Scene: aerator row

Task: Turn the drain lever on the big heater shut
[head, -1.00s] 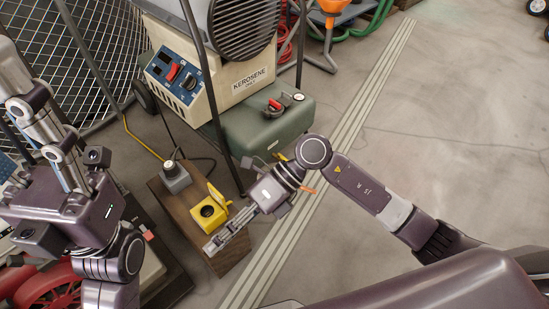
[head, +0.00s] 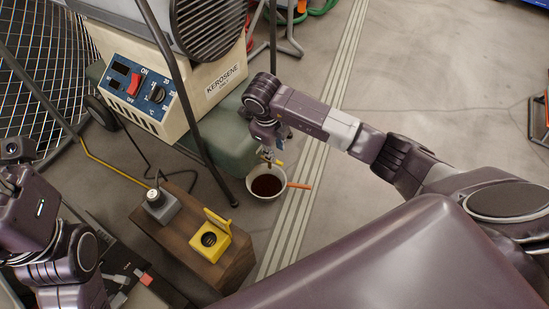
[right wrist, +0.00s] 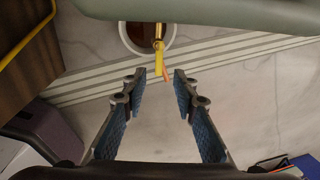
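The big heater (head: 215,75) is cream with a green tank (head: 232,150) below. A small brass valve (right wrist: 158,44) with a yellow drain lever (right wrist: 158,64) is at the tank's lower edge; part of the lever shows in the head view (head: 279,163). In the right wrist view the lever lies between and just beyond the fingertips, and I see no contact. My right gripper (right wrist: 160,77) is open and empty, its two blue-padded fingers apart. In the head view its wrist hides part of the valve. My left arm is at the left edge; its fingers do not show.
A white bowl of dark liquid (head: 266,187) with an orange handle (head: 300,186) stands on the floor below the valve. A wooden block (head: 185,238) carries a yellow box (head: 210,240) and a grey plug-like part (head: 162,208).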

